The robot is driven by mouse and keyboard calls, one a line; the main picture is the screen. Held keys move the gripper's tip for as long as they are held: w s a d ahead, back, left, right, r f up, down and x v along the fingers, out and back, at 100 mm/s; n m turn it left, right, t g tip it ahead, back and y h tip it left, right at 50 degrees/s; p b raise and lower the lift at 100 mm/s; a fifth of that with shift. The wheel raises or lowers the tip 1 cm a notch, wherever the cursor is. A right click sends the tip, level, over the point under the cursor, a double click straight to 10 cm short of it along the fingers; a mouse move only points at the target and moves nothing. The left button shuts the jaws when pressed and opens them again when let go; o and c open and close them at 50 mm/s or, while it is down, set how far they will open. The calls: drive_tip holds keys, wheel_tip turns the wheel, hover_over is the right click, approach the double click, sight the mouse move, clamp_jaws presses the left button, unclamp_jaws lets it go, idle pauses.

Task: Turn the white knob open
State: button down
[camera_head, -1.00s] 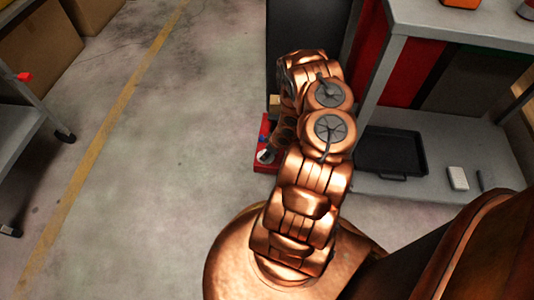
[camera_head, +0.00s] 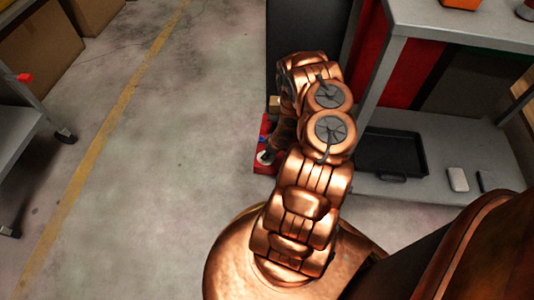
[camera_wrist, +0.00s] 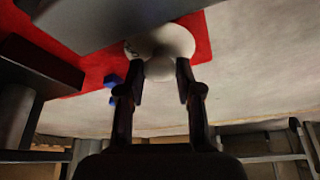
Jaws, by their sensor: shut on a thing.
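The white knob (camera_wrist: 172,40) is round and sits against a red panel (camera_wrist: 198,50) in the wrist view. My gripper (camera_wrist: 160,72) is shut on the knob, with one dark finger on each side of it. In the head view a small part of the white knob (camera_head: 264,157) shows on the red base (camera_head: 262,168), left of my copper arm. My arm hides most of the gripper there.
A small blue part (camera_wrist: 111,82) is left of the fingers. A grey block (camera_wrist: 110,18) crosses the top of the wrist view. A grey shelf unit (camera_head: 400,190) with a black tray (camera_head: 390,155) stands right of my arm.

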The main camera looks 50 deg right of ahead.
drive_tip(key=shift+a+m, duration=0.1)
drive_tip(key=shift+m, duration=0.4)
drive_tip(key=m+h+b, duration=0.1)
drive_tip(key=m+b, duration=0.1)
drive_tip(key=m, duration=0.1)
drive_tip(key=shift+a+h, duration=0.1)
drive_tip(key=shift+h, duration=0.3)
drive_tip(key=m+h, duration=0.1)
drive_tip(key=m, duration=0.3)
drive_tip(key=shift+w+a, duration=0.1)
drive_tip(key=m+h+p, duration=0.1)
drive_tip(key=m, duration=0.1)
drive_tip(key=m+g+p, duration=0.1)
drive_tip(key=m, duration=0.1)
drive_tip(key=shift+a+r+h, duration=0.1)
drive_tip(key=shift+r+h, duration=0.1)
drive_tip(key=shift+h, duration=0.2)
drive_tip(key=shift+w+m+g+h+p, duration=0.1)
drive_tip(key=shift+m+g+h+p, duration=0.2)
drive_tip(key=shift+m+g+p, duration=0.75)
drive_tip(key=shift+f+m+t, duration=0.1)
drive_tip(key=shift+m+t, duration=0.15)
drive_tip(key=shift+m, duration=0.5)
drive_tip(key=shift+f+p, duration=0.1)
drive_tip(key=shift+p, duration=0.25)
drive_tip(key=c, duration=0.8)
unclamp_jaws()
drive_tip(key=shift+o, duration=0.2)
